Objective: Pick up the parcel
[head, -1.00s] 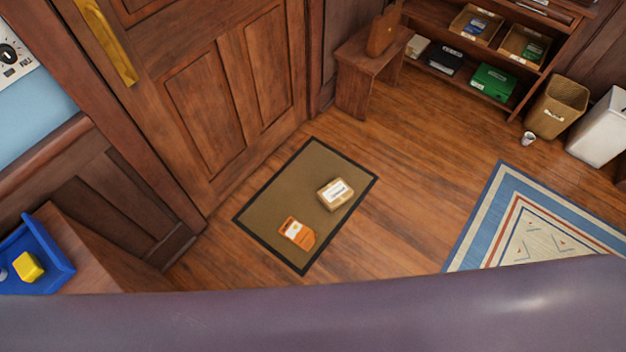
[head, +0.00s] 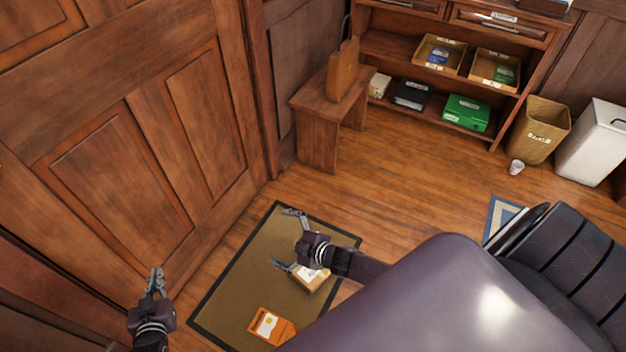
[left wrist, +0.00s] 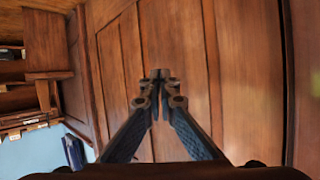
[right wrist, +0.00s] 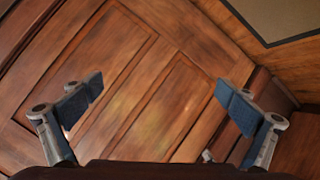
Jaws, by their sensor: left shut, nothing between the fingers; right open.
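The parcel, a small tan box with a white label (head: 314,281), lies on the olive doormat (head: 235,290) in the head view, partly hidden by my right gripper and arm. My right gripper (head: 288,240) is open and empty, above the mat beside the parcel in the picture; its height over the mat is unclear. In the right wrist view its spread fingers (right wrist: 160,98) face the door, with no parcel visible. My left gripper (head: 155,281) is shut and empty near the door, left of the mat. Its closed fingertips show in the left wrist view (left wrist: 161,76).
An orange-and-white packet (head: 271,326) lies on the mat near the parcel. A wooden door (head: 140,150) borders the left. A bench (head: 318,115) with a brown bag, a bookcase (head: 400,45), a wicker basket (head: 538,130) and a white bin (head: 592,145) stand behind.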

